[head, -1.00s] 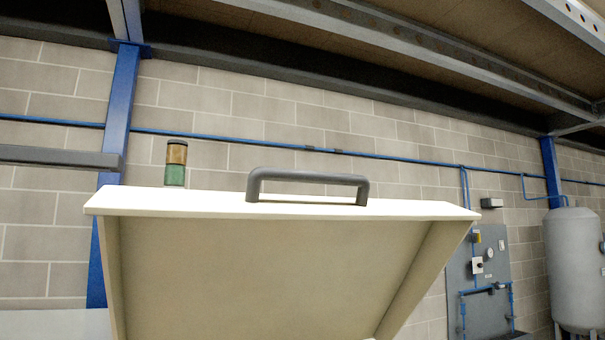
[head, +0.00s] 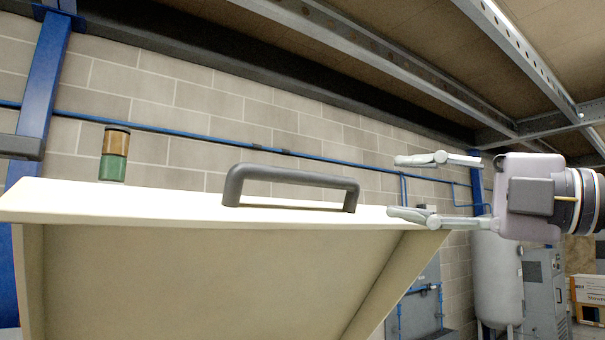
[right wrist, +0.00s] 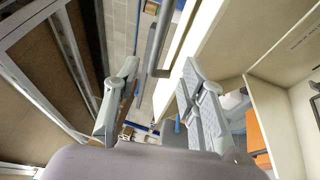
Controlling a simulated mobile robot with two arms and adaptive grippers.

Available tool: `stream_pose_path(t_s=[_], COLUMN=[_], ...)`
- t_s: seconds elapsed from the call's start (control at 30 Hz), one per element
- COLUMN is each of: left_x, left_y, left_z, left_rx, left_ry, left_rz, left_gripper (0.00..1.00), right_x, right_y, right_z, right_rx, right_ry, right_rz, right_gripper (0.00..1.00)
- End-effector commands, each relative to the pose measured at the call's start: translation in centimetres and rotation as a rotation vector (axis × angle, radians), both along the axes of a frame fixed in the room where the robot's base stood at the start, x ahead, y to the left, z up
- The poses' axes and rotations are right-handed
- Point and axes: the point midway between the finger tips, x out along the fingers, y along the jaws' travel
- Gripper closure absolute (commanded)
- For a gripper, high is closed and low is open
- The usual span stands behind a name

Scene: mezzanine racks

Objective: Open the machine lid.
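The machine lid (head: 210,285) is cream-coloured and stands raised and tilted, its hollow underside facing me in the head view. A dark grey bar handle (head: 290,176) sits on its upper edge; it also shows in the right wrist view (right wrist: 158,40), beyond the space between the fingertips. My right gripper (head: 396,187) is open and empty, to the right of the handle, its fingers pointing left towards it. The lower finger overlaps the lid's right corner in the head view; I cannot tell whether they touch. My left gripper is not in view.
A green and amber signal light (head: 114,155) stands behind the lid at left. A blue post (head: 37,110) and a block wall are behind. Steel beams (head: 400,58) run overhead. A grey tank (head: 497,275) and cabinet (head: 543,290) stand at right.

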Motion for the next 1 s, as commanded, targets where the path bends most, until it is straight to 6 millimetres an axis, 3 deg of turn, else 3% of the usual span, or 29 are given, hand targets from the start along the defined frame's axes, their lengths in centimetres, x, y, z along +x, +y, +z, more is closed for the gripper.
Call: stream_pose_path(t_s=[0.4, 0.6, 0.8, 1.0], left_x=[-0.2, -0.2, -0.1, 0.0], left_y=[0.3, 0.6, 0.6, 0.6], left_z=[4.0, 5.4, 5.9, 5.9], left_rx=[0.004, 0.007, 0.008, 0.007], left_ry=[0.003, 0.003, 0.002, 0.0], left_rz=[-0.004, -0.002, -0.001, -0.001], left_gripper=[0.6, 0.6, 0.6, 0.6], right_x=[4.7, 6.5, 7.4, 7.6], right_y=[7.9, 10.8, 12.3, 12.6], right_z=[2.0, 2.5, 2.6, 2.5], right_rx=[0.0, 0.001, 0.002, 0.001], right_ry=[0.004, 0.005, 0.003, 0.002], right_rz=[0.004, 0.003, 0.002, 0.001], right_gripper=[0.62, 0.62, 0.62, 0.62])
